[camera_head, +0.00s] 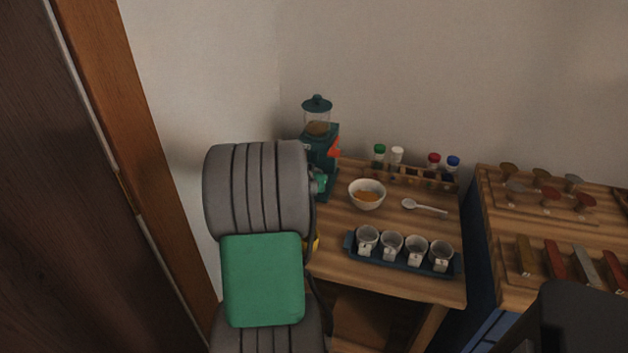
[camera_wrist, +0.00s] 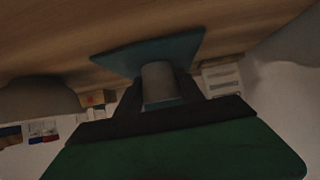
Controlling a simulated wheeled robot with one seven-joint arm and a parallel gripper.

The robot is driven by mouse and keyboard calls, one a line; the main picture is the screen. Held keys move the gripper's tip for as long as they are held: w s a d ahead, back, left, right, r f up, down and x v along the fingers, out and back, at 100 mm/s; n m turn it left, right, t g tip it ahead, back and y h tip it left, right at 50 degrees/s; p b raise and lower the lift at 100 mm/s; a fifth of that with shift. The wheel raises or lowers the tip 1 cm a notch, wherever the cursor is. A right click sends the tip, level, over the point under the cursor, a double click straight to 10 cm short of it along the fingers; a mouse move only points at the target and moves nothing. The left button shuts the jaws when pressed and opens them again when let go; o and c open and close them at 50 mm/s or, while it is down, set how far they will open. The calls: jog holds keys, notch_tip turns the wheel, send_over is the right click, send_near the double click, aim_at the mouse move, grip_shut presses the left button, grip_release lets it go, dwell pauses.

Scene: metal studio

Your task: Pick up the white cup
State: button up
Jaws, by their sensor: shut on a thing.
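In the wrist view, my gripper (camera_wrist: 159,98) has its dark fingers on either side of a pale, greyish-white cup (camera_wrist: 158,74) and is shut on it. The cup is in front of a flat teal plate (camera_wrist: 115,59) by the wooden surface; I cannot tell whether it touches the plate. In the head view, my arm hides the gripper and the held cup. A teal grinder (camera_head: 318,131) with a clear hopper stands at the back left of the wooden table, just beyond my arm.
A dark blue tray (camera_head: 349,247) with several white labelled cups (camera_head: 391,246) lies at the table's front. A bowl (camera_head: 367,200) of orange-brown contents and a white spoon (camera_head: 424,207) lie behind it. A rack with several capped jars (camera_head: 434,167) lines the back. A second wooden surface (camera_head: 500,225) stands right.

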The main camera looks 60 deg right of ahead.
grip_shut()
